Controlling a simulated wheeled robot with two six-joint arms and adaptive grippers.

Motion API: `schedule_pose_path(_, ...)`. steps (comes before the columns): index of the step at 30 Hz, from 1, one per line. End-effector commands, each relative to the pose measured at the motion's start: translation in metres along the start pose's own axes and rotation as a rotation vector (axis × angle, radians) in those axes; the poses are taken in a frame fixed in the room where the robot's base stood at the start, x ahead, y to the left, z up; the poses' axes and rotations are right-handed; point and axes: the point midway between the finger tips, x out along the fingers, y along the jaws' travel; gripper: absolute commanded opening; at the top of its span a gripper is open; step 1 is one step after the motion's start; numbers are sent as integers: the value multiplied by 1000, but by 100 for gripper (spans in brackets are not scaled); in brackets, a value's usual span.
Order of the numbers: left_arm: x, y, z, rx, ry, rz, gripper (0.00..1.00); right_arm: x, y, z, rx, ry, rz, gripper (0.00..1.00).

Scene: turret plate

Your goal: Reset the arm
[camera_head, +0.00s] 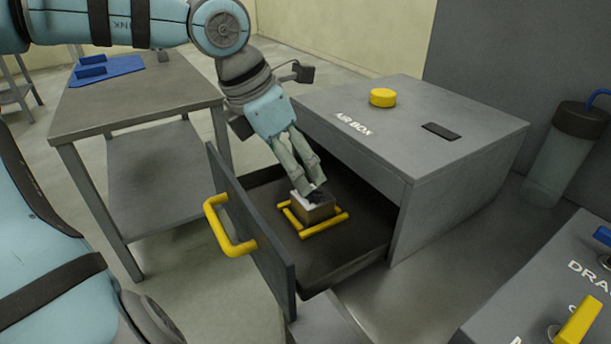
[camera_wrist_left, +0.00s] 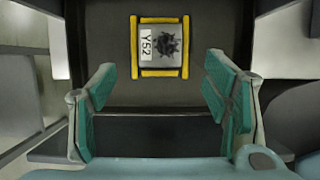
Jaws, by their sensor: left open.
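My left gripper (camera_head: 309,186) is inside the open drawer (camera_head: 345,255) of the grey air box (camera_head: 430,140), close above a small block. The block (camera_head: 318,208) sits between yellow rails on the drawer floor. In the left wrist view the block (camera_wrist_left: 160,45) shows a "Y52" label and a dark gear-like shape on top. It lies ahead of the gripper (camera_wrist_left: 160,100), whose green-padded fingers are wide apart with nothing between them. Part of my other arm shows at the lower left of the head view, but its gripper is out of view.
The drawer front with its yellow handle (camera_head: 225,228) stands left of my left gripper. A yellow button (camera_head: 382,97) is on the box top. A grey table (camera_head: 140,95) with a blue mat (camera_head: 105,72) is at the left. A panel with a yellow lever (camera_head: 579,322) is at the lower right.

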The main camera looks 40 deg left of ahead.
Motion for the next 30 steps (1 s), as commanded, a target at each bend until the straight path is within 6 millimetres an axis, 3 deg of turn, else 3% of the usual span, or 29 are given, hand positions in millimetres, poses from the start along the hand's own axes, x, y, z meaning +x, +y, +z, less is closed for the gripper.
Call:
schedule_pose_path(1,-16,0,2,0,-4,1,70,-8,-2,1,3,-3,-4,40)
schedule_pose_path(6,-36,0,0,0,0,1,70,-13,-13,6,13,-13,-19,40)
schedule_pose_path(23,-36,0,0,1,-2,0,70,-12,-9,7,11,-14,-15,40)
schedule_pose_path(26,-37,-3,17,-5,-75,-17,70,-12,-8,7,11,-14,-13,40)
schedule_pose_path(29,-58,6,64,-79,-272,-48,70,-12,-8,7,11,-14,-13,40)
schedule_pose_path(30,-72,16,90,-136,-392,-85,70,-12,-8,7,11,-14,-13,40)
